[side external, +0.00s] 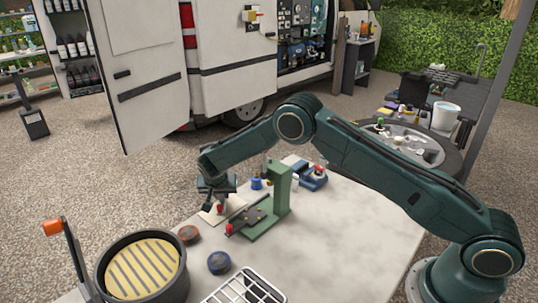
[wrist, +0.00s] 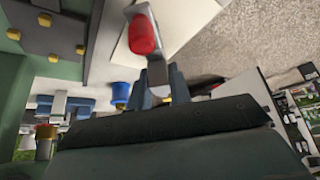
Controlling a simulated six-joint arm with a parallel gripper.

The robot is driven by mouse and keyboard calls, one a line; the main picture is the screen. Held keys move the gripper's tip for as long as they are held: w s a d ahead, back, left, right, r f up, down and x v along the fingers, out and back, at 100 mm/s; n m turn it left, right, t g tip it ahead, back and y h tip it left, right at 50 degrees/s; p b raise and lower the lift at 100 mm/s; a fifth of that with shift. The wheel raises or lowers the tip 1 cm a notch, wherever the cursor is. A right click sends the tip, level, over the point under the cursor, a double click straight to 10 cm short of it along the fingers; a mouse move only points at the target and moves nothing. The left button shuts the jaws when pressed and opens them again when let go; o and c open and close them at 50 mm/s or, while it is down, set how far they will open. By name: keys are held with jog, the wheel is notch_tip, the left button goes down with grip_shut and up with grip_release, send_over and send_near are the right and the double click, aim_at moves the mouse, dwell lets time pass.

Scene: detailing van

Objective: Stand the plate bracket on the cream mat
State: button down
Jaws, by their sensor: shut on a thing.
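My gripper (side external: 212,203) is low over the work table, beside the green press-like stand. In the wrist view its fingers (wrist: 163,88) are shut on a narrow pale grey piece with a rounded red part (wrist: 144,34), which I take to be the plate bracket. I cannot tell whether the piece touches the mat.
The green stand (side external: 278,192) with a dark plate is close right of my gripper. A blue pot (side external: 256,183) and a blue device (side external: 313,181) stand behind.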

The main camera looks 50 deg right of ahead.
jog(key=shift+f, duration=0.1)
jog(key=c, duration=1.3)
grip_release()
jog(key=v, duration=1.1)
jog(key=shift+r, duration=0.25)
jog(key=shift+s+a+r, duration=0.15)
jog(key=shift+s+r, duration=0.05)
jog(key=shift+r, duration=0.1)
